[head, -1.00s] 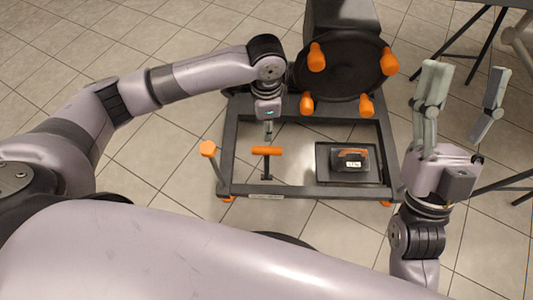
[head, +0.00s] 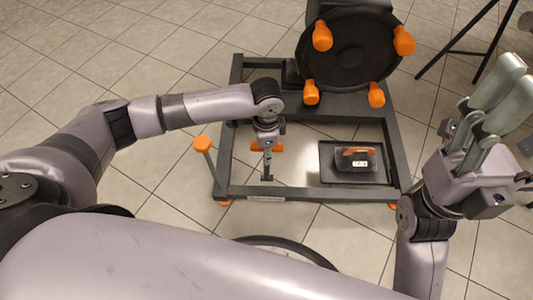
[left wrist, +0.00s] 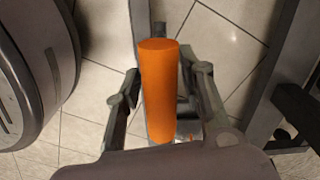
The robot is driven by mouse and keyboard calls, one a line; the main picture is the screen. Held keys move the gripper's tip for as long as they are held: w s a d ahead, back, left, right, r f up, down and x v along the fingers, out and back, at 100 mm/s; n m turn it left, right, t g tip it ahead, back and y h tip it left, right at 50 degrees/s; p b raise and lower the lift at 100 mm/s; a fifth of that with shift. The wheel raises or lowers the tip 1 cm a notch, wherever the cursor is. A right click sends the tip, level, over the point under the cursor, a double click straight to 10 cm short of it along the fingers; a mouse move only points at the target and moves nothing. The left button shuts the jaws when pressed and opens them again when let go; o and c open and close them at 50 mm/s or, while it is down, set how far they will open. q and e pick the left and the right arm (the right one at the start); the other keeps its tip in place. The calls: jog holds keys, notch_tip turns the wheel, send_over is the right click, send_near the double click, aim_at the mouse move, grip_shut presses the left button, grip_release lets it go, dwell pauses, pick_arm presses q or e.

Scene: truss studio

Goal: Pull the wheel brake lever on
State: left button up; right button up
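An orange crossbar handle (head: 278,147) sits on a short post at the near side of the dark cart frame; I take it to be the brake lever. My left gripper (head: 267,160) reaches down over its middle and hides part of it. In the left wrist view, the orange handle (left wrist: 159,90) stands between the two fingers of my left gripper (left wrist: 165,100). A narrow gap shows beside the right finger, so it looks open around the handle. My right gripper (head: 512,78) is raised at the right, away from the cart, its fingers apart and empty.
A second orange-topped post (head: 202,144) stands at the cart frame's (head: 280,192) left corner. A black tray (head: 328,176) holds a dark box with an orange part (head: 357,160). A black disc (head: 350,62) with several orange knobs is behind. Tiled floor lies around.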

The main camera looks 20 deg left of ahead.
pick_arm(q)
jog(key=shift+f, duration=0.35)
jog(key=c, duration=0.8)
grip_shut()
jog(key=shift+w+r, duration=0.1)
